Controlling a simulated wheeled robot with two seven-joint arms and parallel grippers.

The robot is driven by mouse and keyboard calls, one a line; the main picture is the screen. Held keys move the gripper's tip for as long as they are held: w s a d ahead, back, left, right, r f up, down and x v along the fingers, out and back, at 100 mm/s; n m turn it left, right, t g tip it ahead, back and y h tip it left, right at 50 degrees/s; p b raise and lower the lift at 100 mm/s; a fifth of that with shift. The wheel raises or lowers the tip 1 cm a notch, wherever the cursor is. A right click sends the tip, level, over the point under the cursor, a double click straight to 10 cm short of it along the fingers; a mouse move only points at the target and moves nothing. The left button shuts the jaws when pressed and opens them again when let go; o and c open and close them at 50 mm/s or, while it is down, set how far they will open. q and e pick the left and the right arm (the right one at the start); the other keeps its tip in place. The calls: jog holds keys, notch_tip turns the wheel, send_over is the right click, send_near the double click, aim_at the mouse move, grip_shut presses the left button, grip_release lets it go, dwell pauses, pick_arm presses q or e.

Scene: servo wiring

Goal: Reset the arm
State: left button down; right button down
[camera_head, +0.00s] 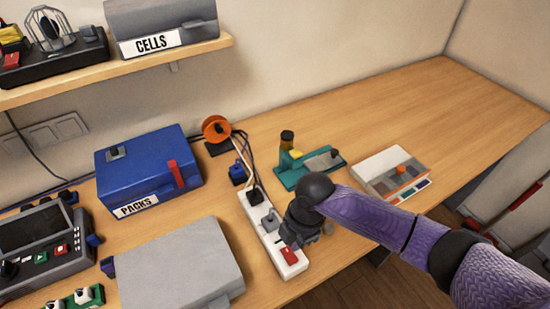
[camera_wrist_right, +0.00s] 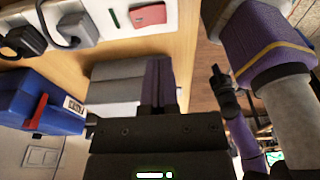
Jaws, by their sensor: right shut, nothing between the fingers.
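The right gripper (camera_head: 291,240) is over the front part of a white power strip (camera_head: 268,228), close to its red switch (camera_head: 290,255). In the right wrist view its fingers (camera_wrist_right: 159,84) are together with nothing between them. Its body hides part of the strip in the head view. I cannot tell whether it touches the strip. A black plug (camera_head: 255,196) sits in the strip's far end. A dark end of another of my arms, likely the left gripper (camera_wrist_right: 217,85), shows in the right wrist view; its fingers are unclear.
A grey box (camera_head: 180,265) and a blue PACKS box (camera_head: 150,165) stand left of the strip. An orange spool (camera_head: 216,128), a green tool base (camera_head: 310,168) and a white tray (camera_head: 372,165) surround the far side. The back right of the table is clear.

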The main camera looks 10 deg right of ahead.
jog(key=s+a+r+m+t+y, duration=0.1)
jog(key=s+a+m+t+y, duration=0.1)
jog(key=s+a+m, duration=0.45)
jog(key=s+d+r+m+t+h, duration=0.1)
jog(key=s+d+r+m+h, duration=0.1)
jog(key=s+d+m, duration=0.35)
jog(key=s+d+r+m+t+h, duration=0.1)
jog(key=s+d+m+h, duration=0.1)
jog(key=d+m, duration=0.55)
notch_tip(320, 180, down, 28)
jog(key=s+g+b, duration=0.2)
jog(key=s+b, duration=0.1)
jog(key=b, duration=0.6)
jog(key=s+d+f+b, duration=0.2)
jog(key=s+f+b, duration=0.4)
jog(key=s+f, duration=0.6)
notch_tip(320, 180, down, 4)
jog(key=shift+s+d+f+g, duration=0.1)
jog(key=shift+s+d+g, duration=0.05)
jog(key=shift+s+g, duration=0.25)
